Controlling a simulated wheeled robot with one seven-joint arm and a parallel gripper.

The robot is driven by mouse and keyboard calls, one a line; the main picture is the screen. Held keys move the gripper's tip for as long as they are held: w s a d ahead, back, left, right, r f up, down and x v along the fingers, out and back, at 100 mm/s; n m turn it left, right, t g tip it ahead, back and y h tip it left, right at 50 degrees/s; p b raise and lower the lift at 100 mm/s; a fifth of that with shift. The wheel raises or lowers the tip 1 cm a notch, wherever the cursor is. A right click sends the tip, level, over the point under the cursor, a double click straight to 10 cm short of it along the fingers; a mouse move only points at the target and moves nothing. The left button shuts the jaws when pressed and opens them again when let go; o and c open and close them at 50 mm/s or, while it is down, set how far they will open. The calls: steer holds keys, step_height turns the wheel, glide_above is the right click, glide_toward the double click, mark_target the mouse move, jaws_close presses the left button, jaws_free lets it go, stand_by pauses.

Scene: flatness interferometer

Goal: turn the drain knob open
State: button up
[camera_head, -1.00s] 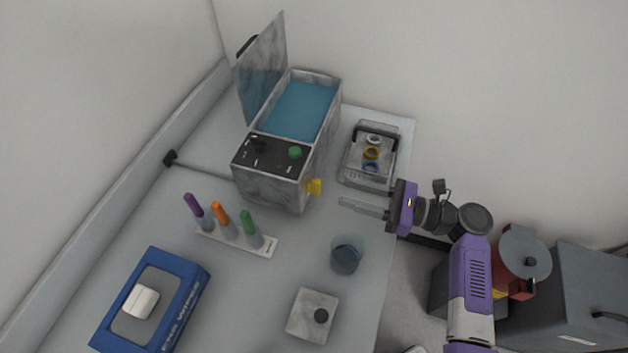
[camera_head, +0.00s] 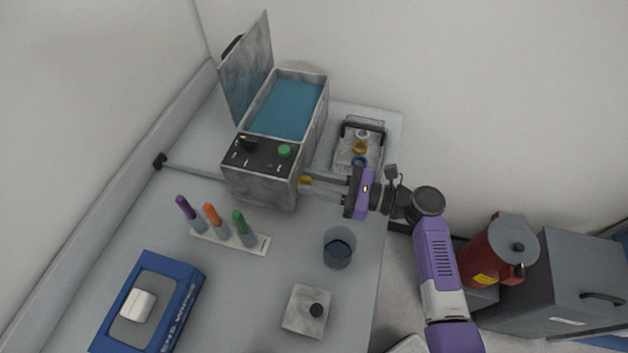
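The yellow drain knob (camera_head: 305,180) sits low on the right side of the grey bath unit (camera_head: 262,187), near its front corner. Blue liquid (camera_head: 286,108) fills the unit's open tank. My gripper (camera_head: 308,186) reaches in from the right, its two fingers pointing left at the knob. The fingers are apart, with the tips at the knob, one on its far side and one on its near side. The knob is partly hidden, and I cannot tell whether the fingers touch it.
A wire-handled tray with rings (camera_head: 358,145) stands just behind my gripper. A glass beaker (camera_head: 339,247) and a square block with a black knob (camera_head: 306,310) stand in front.

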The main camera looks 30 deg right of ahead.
steer(key=shift+n, duration=0.3)
jaws_close()
steer(key=n, duration=0.1)
steer(key=n+b, duration=0.1)
steer(key=n, duration=0.1)
steer(key=shift+s+a+f+n+b, duration=0.1)
steer(key=shift+s+a+n+b, duration=0.1)
steer(key=shift+n+b, duration=0.1)
steer(key=n+b, duration=0.1)
steer(key=n, duration=0.2)
steer(key=n+b, duration=0.1)
steer(key=shift+s+a+f+n+b, duration=0.15)
steer(key=shift+f+n+b, duration=0.1)
steer(key=shift+n+b, duration=0.05)
steer(key=n+b, duration=0.1)
steer(key=n, duration=0.1)
steer(key=n+b, duration=0.4)
steer(key=shift+s+a+f, duration=0.1)
steer(key=shift+s+f, duration=0.05)
steer(key=shift+f, duration=0.2)
steer(key=shift+n+b, duration=1.25)
steer(key=shift+n, duration=0.25)
steer(key=o, duration=0.7)
jaws_free()
steer(key=shift+o, duration=0.2)
